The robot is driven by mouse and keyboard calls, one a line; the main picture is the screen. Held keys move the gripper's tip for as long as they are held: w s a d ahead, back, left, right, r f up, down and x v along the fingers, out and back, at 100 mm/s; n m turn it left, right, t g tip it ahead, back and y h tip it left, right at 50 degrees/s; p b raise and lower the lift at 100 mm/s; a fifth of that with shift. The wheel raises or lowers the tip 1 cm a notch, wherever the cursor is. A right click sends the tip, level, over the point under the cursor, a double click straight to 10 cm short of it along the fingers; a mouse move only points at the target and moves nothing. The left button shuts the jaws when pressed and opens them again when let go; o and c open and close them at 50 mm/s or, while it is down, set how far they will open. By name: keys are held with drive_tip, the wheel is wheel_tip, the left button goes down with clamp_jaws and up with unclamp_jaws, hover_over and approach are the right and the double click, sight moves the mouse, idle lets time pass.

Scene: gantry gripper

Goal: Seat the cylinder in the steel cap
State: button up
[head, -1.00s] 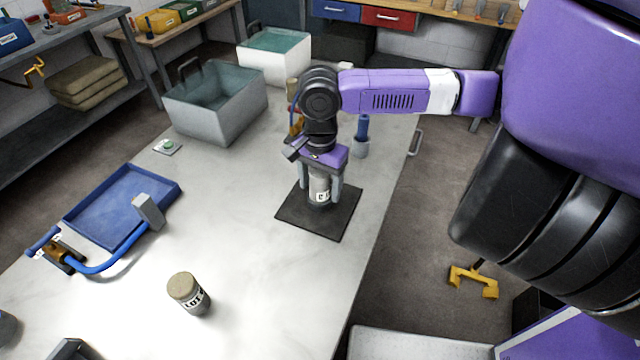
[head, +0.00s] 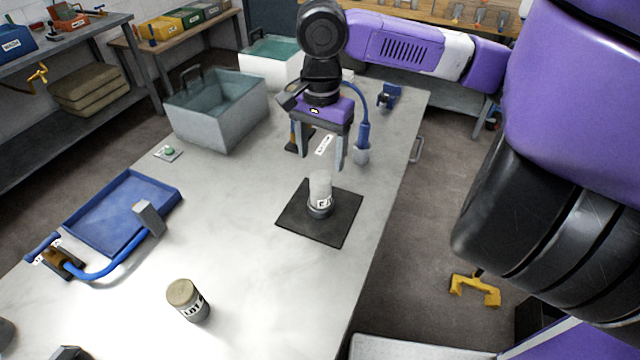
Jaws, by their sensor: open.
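A pale cylinder (head: 320,187) with a dark-lettered label stands upright on the black square mat (head: 345,222). Its lower end sits in a short grey ring-like steel cap (head: 320,210) on the mat. The cylinder looks straight; how deep it goes into the cap cannot be told. My gripper (head: 320,160) is open and empty, with its two grey fingers pointing down above and behind the cylinder, clear of it.
A blue tray (head: 120,215) with a blue-hosed tool lies left. A grey bin (head: 215,110) stands at the back left. A blue-handled tool in a holder (head: 361,150) is right of my gripper.

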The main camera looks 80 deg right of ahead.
drive_tip(key=w+a+r+n+t+y, duration=0.2)
drive_tip(key=w+a+n+t, duration=0.15)
drive_tip(key=w+a, duration=0.5)
drive_tip(key=w+a+r+n+t+y, duration=0.15)
drive_tip(key=w+a+t, duration=0.3)
drive_tip(key=w, duration=0.65)
drive_tip(key=w+a+r+n+t+y, duration=0.1)
drive_tip(key=w+a+r+t+y, duration=0.1)
drive_tip(key=w+a+r+t, duration=0.35)
drive_tip(key=w+a+r+n+t+y, duration=0.1)
drive_tip(key=w+a+r+n+t, duration=0.15)
drive_tip(key=w+a+r, duration=0.6)
drive_tip(key=s+a+f+t+h, duration=0.1)
drive_tip(key=s+a+f+h, duration=0.3)
drive_tip(key=s+f, duration=0.55)
drive_tip(key=s+a+f+h, duration=0.4)
drive_tip(key=s+f, duration=0.5)
drive_tip(key=f, duration=0.2)
drive_tip(key=s+d+f+n+g, duration=0.1)
drive_tip(key=s+f+n, duration=0.1)
drive_tip(key=s+n, duration=0.4)
drive_tip(key=s+d+f+n+g+y, duration=0.1)
drive_tip(key=s+n, duration=0.6)
drive_tip(key=s, duration=0.7)
drive_tip(key=shift+s+d+f, duration=0.2)
drive_tip(key=shift+d+f, duration=0.3)
drive_tip(key=shift+f, duration=0.1)
